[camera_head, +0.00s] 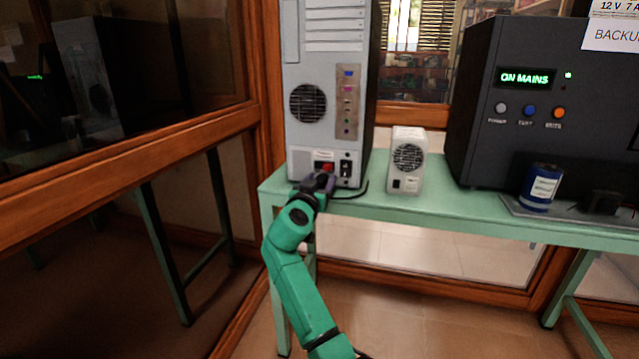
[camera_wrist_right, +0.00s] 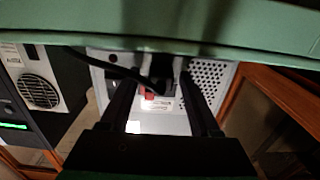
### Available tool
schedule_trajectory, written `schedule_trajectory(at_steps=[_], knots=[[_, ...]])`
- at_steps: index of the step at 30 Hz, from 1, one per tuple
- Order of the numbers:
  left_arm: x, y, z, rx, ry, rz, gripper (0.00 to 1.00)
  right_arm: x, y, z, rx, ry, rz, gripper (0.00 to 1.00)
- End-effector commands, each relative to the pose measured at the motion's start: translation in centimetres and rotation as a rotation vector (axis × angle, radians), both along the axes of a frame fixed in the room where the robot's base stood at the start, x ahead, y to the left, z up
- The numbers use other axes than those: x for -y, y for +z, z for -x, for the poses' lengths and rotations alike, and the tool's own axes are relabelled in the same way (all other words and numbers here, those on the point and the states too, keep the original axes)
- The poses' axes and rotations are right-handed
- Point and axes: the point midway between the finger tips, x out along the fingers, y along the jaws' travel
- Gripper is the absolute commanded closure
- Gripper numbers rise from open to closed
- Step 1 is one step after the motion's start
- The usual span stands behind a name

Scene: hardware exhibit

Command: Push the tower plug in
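The grey tower (camera_head: 322,120) stands on the green bench with its back panel facing me. Low on the panel are a red part (camera_head: 327,167) and a black socket-like part (camera_head: 346,168). My right gripper (camera_head: 320,181) is at the tower's lower edge, in front of the red part. In the right wrist view its two dark fingers (camera_wrist_right: 158,90) are apart, with the red part (camera_wrist_right: 149,95) showing between them. A black cable (camera_wrist_right: 105,65) runs to a dark plug-like shape (camera_wrist_right: 155,75) near the fingertips. I cannot tell how far the plug is seated. My left gripper is not in view.
A small white fan unit (camera_head: 407,160) stands right of the tower. A large black cabinet (camera_head: 540,110) reading "ON MAINS" and a blue can (camera_head: 540,187) are further right. The green bench (camera_head: 450,208) has a clear front strip. Wood-framed glass (camera_head: 130,150) is at left.

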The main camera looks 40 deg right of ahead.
Motion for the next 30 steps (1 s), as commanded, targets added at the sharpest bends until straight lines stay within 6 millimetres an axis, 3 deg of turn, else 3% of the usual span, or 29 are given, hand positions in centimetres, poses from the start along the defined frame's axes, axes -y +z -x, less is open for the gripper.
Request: schedule_trajectory(at_steps=[11,24,30], knots=[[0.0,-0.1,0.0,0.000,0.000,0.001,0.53,-1.0,-0.2,0.6,-0.002,0.001,-0.001,0.38],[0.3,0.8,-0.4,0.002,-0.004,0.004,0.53,-10.2,-0.3,7.0,-0.002,0.001,-0.005,0.38],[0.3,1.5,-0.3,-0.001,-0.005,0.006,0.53,-11.9,-0.1,8.3,-0.002,0.000,-0.002,0.38]])
